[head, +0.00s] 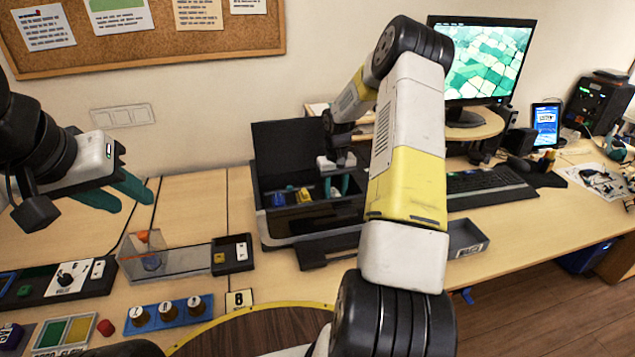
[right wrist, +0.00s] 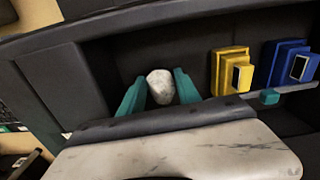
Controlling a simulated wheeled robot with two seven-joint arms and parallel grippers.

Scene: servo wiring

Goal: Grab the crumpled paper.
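The crumpled paper (right wrist: 160,86) is a small whitish lump inside the dark printer-like box (head: 318,217). In the right wrist view it sits between the two teal fingertips of my right gripper (right wrist: 161,92), with no clear gap on either side. In the head view my right gripper (head: 337,187) reaches down into the open box, and the paper is hard to make out there. My left gripper (head: 125,195) is open and empty at the left, above the table.
A clear bin (head: 170,262) stands left of the box. A keyboard (head: 480,187) and monitor (head: 485,65) are to the right.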

